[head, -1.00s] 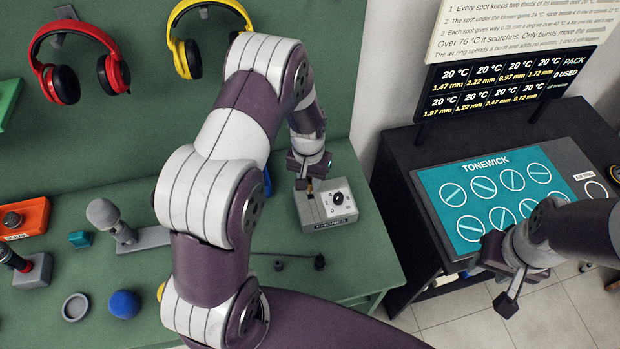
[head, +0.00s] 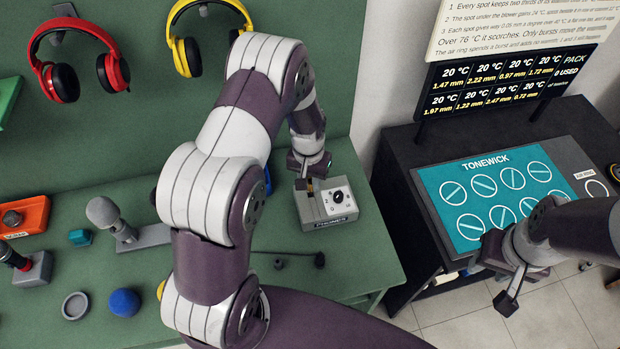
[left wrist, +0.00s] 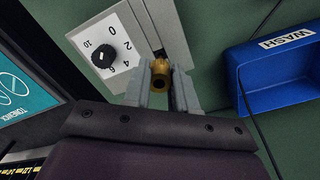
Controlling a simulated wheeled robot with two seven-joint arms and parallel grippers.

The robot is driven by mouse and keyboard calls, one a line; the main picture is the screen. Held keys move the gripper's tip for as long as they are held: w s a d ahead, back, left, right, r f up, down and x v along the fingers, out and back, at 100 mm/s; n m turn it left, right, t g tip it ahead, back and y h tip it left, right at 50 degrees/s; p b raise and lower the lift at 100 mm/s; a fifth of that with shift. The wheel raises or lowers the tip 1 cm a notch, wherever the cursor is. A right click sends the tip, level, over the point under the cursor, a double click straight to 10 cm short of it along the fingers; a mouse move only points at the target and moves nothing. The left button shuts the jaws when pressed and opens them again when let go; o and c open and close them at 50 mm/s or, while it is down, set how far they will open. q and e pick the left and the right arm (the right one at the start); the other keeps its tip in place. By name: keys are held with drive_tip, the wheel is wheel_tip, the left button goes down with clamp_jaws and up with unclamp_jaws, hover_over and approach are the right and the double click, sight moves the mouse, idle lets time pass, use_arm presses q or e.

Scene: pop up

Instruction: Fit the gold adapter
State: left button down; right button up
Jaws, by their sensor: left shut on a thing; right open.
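The gold adapter (left wrist: 161,75) is a small gold cylinder between the fingers of my left gripper (left wrist: 165,90) in the left wrist view. My left gripper (head: 309,183) is shut on it, at the back left part of the grey phones box (head: 325,212). The box has a white dial plate and a black knob, which also show in the left wrist view (left wrist: 103,58). The adapter is at the box's slotted side strip; whether it is seated in a socket there I cannot tell. My right gripper (head: 500,280) is open and empty, in front of the teal panel.
The Tonewick panel (head: 490,195) lies on a black desk at right, with a readout board (head: 500,80) behind. A blue WASH bin (left wrist: 285,70) is near the left gripper. A black cable (head: 285,260), microphone (head: 110,218) and blue ball (head: 125,302) lie on the green bench.

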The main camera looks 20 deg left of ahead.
sight(310, 188)
use_arm(q)
drive_tip(key=shift+f+b, duration=1.05)
drive_tip(key=shift+f, duration=0.65)
drive_tip(key=c, duration=0.8)
unclamp_jaws()
wheel_tip(310, 188, up, 13)
drive_tip(key=shift+a+f+b, duration=0.15)
drive_tip(key=shift+b, duration=0.4)
